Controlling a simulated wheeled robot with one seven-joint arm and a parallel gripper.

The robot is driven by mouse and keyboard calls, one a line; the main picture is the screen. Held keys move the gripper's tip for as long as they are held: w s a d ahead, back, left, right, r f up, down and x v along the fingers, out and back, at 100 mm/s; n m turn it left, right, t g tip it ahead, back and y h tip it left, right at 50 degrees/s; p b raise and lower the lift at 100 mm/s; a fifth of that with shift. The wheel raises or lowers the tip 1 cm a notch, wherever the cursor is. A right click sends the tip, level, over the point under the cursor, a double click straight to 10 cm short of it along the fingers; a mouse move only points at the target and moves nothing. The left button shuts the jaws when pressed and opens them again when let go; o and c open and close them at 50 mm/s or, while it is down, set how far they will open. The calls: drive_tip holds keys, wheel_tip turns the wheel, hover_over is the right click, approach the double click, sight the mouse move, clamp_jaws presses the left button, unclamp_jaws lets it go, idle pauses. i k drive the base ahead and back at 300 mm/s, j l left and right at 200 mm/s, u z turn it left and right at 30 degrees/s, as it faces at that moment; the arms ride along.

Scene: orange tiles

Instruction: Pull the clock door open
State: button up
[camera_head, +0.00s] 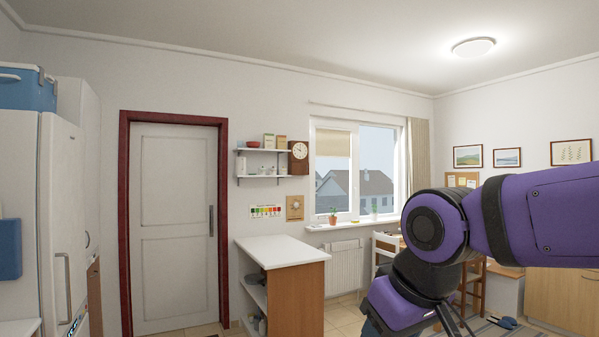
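The clock (299,156) hangs on the back wall, just right of the small shelves and left of the window. It has a brown wooden case and a round pale face. Its door looks shut, but the clock is too small here to make out a handle or hinge. My purple and black arm fills the right side and bends down toward the bottom edge. Thin dark parts at its low end (455,321) look like my gripper, partly cut off by the frame. They are far from the clock, and their opening cannot be made out.
A white-topped counter (283,250) with a wooden side stands below the clock. Wall shelves (263,163) hold small items. A square wooden dial (295,207) hangs lower on the wall. A radiator (344,266) is under the window. A closed door (174,225) and white fridge (62,220) are left.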

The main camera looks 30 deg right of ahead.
sight(297, 167)
drive_tip(key=i+l+z, duration=0.6)
drive_tip(key=i+l, duration=0.2)
drive_tip(key=i+l+z, duration=0.3)
drive_tip(key=i, duration=0.15)
drive_tip(key=i+l+z, duration=0.15)
drive_tip(key=i+z, duration=0.15)
drive_tip(key=i, duration=0.15)
drive_tip(key=i+z, duration=0.3)
drive_tip(key=i, duration=0.2)
drive_tip(key=i+j+z, duration=0.15)
drive_tip(key=i, duration=2.3)
drive_tip(key=i+u, duration=0.15)
drive_tip(key=i, duration=0.3)
drive_tip(key=i+u, duration=0.15)
drive_tip(key=i, duration=0.3)
drive_tip(key=i+l+u, duration=0.15)
drive_tip(key=i, duration=0.35)
drive_tip(key=i+l+u, duration=0.15)
drive_tip(key=i, duration=0.3)
